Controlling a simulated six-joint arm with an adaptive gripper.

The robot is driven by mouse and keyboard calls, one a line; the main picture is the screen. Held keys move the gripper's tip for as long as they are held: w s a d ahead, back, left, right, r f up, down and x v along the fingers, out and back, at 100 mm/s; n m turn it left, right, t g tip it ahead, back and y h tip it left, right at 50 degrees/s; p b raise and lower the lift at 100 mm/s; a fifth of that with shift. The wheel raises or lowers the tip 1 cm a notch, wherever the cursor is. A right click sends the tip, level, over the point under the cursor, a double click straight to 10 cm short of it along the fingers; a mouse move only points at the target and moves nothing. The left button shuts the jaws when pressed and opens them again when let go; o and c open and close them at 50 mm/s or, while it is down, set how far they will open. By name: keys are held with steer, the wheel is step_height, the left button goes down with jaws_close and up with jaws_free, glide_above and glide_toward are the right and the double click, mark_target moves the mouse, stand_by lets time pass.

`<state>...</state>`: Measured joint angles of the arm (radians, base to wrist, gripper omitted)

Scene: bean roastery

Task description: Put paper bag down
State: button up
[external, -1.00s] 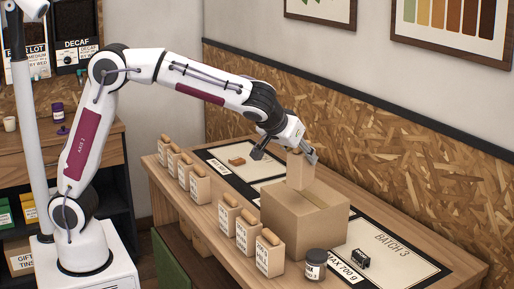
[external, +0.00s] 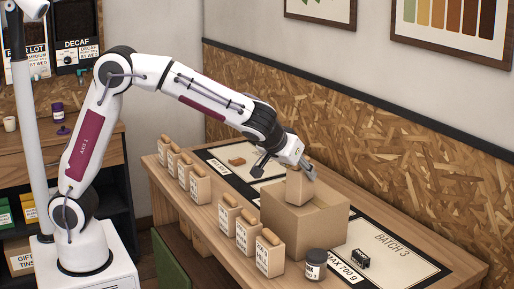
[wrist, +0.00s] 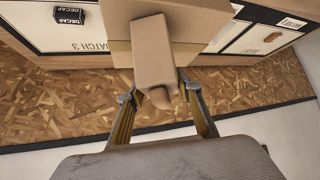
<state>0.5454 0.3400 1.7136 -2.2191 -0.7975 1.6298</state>
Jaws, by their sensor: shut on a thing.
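A tan paper bag (external: 299,187) is held by my gripper (external: 289,171), which is shut on its upper part. The bag is over the brown cardboard box (external: 291,225), near the box's top. I cannot tell whether the bag touches the box or is partly inside it. In the wrist view the bag (wrist: 153,55) lies between my fingertips (wrist: 156,90), with the box (wrist: 117,22) behind it. The bag's far end and the inside of the box are hidden.
Several tan labelled bags stand along the table's front edge, one of them (external: 269,255) beside the box. A dark jar (external: 315,265) and a small black box (external: 360,258) are at right. The BATCH 3 mat (external: 402,262) has bare room. A chipboard wall (external: 400,160) stands behind.

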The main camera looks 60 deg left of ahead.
steer(key=shift+f, duration=0.1)
stand_by(0.3)
steer(key=o, duration=1.4)
steer(key=shift+s+d+r, duration=0.1)
steer(key=shift+s+r, duration=0.1)
steer(key=shift+r, duration=0.2)
steer(key=v, duration=1.1)
steer(key=shift+s+r, duration=0.1)
steer(key=shift+s, duration=0.1)
